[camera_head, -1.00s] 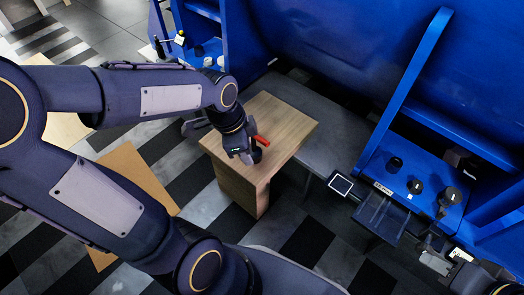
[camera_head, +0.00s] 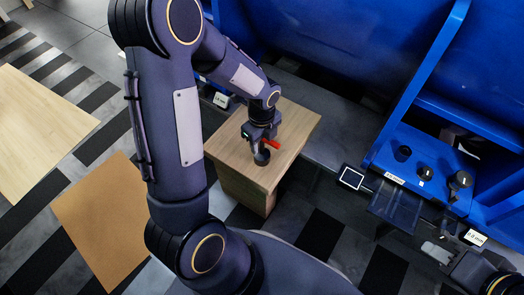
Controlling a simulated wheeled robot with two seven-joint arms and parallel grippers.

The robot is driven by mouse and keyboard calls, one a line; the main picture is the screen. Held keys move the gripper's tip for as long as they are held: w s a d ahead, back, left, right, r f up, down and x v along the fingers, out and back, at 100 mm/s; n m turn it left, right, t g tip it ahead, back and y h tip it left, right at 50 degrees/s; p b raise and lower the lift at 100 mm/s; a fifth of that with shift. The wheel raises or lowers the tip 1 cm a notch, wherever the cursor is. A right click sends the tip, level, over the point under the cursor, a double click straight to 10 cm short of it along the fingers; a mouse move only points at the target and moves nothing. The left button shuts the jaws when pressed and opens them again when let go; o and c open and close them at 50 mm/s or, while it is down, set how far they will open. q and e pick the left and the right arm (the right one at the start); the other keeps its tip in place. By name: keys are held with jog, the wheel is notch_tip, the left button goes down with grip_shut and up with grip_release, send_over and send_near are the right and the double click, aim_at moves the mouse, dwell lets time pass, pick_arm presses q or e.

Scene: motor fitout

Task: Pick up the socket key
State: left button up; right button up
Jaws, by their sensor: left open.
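My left gripper (camera_head: 261,144) points down over the top of a wooden stand (camera_head: 298,120), its jaws open. A small red part (camera_head: 271,146) shows beside its fingers, and a dark round piece (camera_head: 262,158) shows just below them. These may belong to the socket key, but the gripper hides much of them and I cannot tell their full shape or whether the fingers touch them. My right gripper (camera_head: 437,252) is at the lower right, near the blue workstation. Its jaw opening is not clear.
A blue shelf (camera_head: 420,150) on the right holds several dark round parts, with a dark tray (camera_head: 393,203) in front. A small framed panel (camera_head: 351,178) stands beside it. A brown board (camera_head: 100,220) and a pale wooden surface (camera_head: 40,125) lie at left.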

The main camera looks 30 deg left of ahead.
pick_arm(q)
jog(key=shift+f, duration=0.9)
jog(key=shift+r, duration=0.1)
grip_shut()
jog(key=shift+r, duration=0.1)
